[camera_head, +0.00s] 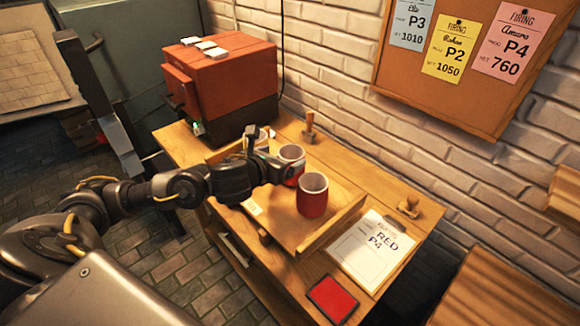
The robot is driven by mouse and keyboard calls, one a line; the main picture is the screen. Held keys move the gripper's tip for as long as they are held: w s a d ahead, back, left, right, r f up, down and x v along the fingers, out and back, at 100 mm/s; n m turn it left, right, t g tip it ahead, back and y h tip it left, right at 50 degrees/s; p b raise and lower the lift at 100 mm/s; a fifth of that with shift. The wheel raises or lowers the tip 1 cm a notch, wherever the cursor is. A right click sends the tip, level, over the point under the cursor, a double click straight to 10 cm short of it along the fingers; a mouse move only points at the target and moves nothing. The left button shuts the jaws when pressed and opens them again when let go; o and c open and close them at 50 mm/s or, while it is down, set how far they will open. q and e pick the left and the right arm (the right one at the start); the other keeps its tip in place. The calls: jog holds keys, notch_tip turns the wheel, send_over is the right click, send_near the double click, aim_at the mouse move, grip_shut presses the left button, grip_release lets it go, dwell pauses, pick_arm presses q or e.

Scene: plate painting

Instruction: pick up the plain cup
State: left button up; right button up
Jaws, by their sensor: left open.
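Two red cups with pale insides stand upright on a wooden tray (345,218) on the workbench. The front cup (312,197) is in full view and shows no pattern on its visible side. The back cup (291,153) is partly hidden by my left gripper (277,160), so I cannot tell if it has a pattern. My left gripper is open beside the back cup, on its left; whether it touches the cup is unclear. My right gripper does not show.
A red kiln-like box (225,75) stands at the back left. A clipboard sheet reading RED P4 (368,248), a red pad (332,299) and wooden stamps (309,128) (408,206) lie around the tray. A brick wall with a pinned notice board (470,100) rises behind.

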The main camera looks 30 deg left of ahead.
aim_at(297, 150)
pick_arm(q)
jog(key=x, duration=0.2)
jog(key=p+x, duration=0.1)
jog(key=x, duration=0.3)
jog(key=shift+w+d+f, duration=0.1)
jog(key=shift+w+d, duration=0.1)
jog(key=shift+d, duration=0.05)
jog(key=shift+w+f, duration=0.2)
jog(key=shift+w, duration=0.1)
jog(key=shift+s, duration=0.1)
jog(key=c, duration=1.2)
